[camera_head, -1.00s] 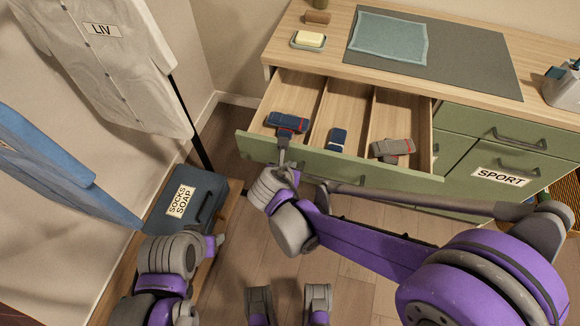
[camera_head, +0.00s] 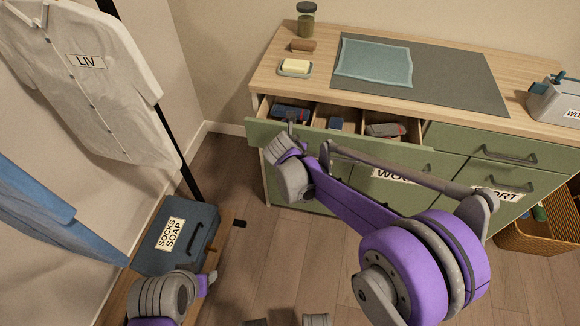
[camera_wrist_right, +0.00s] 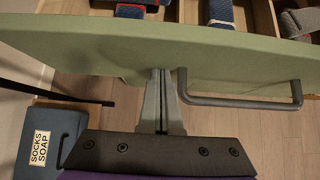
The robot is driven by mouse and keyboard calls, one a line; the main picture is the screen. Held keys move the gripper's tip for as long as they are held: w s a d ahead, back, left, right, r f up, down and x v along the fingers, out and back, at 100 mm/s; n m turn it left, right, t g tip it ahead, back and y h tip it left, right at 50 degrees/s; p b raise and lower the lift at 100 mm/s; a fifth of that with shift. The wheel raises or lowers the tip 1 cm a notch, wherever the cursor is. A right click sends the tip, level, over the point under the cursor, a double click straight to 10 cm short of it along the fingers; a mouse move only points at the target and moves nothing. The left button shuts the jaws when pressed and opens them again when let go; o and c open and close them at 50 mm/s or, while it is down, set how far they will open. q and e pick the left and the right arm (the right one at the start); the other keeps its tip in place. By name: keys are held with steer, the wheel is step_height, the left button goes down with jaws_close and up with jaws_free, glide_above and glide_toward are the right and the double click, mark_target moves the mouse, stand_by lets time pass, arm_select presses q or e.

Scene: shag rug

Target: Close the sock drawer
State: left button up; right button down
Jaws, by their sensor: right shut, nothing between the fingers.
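The sock drawer (camera_head: 340,139) is the top left green drawer of the cabinet, and it stands partly open. Inside its wooden compartments lie rolled socks: a dark blue pair with red (camera_head: 290,112), a blue one (camera_head: 336,124) and a grey pair with red (camera_head: 384,129). My right gripper (camera_head: 291,127) is shut and empty at the left part of the drawer front. In the right wrist view its fingertips (camera_wrist_right: 161,75) meet the green front, left of the grey bar handle (camera_wrist_right: 240,101); exact contact is unclear.
The worktop holds a soap dish (camera_head: 295,68), a brown roll (camera_head: 303,45), a jar (camera_head: 306,20) and a cloth (camera_head: 374,62). A blue case labelled SOCKS SOAP (camera_head: 200,236) sits left of the cabinet, below a hanging shirt (camera_head: 88,85). A basket (camera_head: 540,234) stands right.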

mark_target(305, 116)
steer(key=w+d, duration=0.1)
steer(key=w, duration=0.3)
steer(key=w+d, duration=0.1)
steer(key=w, duration=0.3)
steer(key=w+d, duration=0.2)
steer(key=w, duration=0.2)
steer(key=shift+b, duration=0.35)
steer(key=shift+w+r, duration=0.1)
steer(key=shift+w, duration=0.15)
steer(key=shift+d+r, duration=0.1)
